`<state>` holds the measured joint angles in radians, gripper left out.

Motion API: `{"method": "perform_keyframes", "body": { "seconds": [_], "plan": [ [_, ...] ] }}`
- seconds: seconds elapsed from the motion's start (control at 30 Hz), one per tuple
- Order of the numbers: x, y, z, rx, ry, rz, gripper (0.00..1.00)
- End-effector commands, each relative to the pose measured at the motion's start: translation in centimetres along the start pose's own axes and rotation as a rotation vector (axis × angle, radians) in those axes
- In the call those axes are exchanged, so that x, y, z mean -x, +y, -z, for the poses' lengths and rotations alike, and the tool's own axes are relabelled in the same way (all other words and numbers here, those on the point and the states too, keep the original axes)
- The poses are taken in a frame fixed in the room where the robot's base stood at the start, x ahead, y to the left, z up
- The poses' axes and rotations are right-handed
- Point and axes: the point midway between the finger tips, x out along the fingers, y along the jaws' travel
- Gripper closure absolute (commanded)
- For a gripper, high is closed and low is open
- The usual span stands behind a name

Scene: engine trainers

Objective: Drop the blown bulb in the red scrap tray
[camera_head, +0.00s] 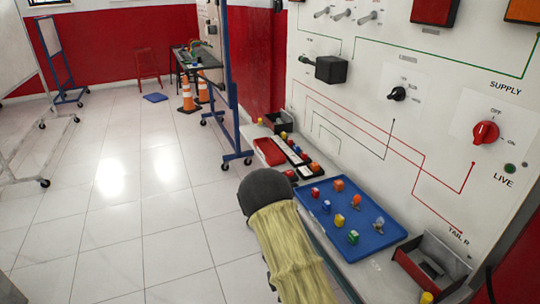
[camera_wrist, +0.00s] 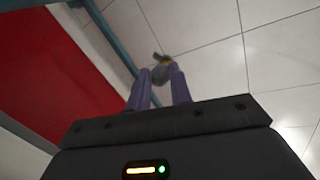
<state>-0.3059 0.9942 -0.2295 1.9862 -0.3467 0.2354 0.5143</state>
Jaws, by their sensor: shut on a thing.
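My gripper (camera_wrist: 161,76) shows in the wrist view, its two purple fingers shut on a small grey bulb (camera_wrist: 157,72). The bulb sticks out a little past the fingertips, with the floor behind it. In the head view my gripper and the held bulb are hidden behind my arm. A red tray (camera_head: 267,152), which looks like the scrap tray, lies on the bench beyond my arm, near the wall. I cannot make out whether anything lies in it.
A blue tray (camera_head: 384,243) holds several coloured fuses and bulbs, right of my arm. A red-sided box (camera_head: 412,264) stands at the near right. A dark bin (camera_head: 281,120) is behind the red tray. The switch panel (camera_head: 340,110) rises along the bench. Open floor lies left.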

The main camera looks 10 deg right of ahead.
Motion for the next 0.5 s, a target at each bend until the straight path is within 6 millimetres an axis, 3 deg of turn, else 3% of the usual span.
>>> {"method": "perform_keyframes", "body": {
  "seconds": [0.23, 0.5],
  "plan": [
    [1.2, 0.3, 0.5, -0.002, 0.004, 0.0, 1.0],
    [7.9, 2.2, 2.1, -0.003, 0.006, 0.0, 1.0]
  ]
}}
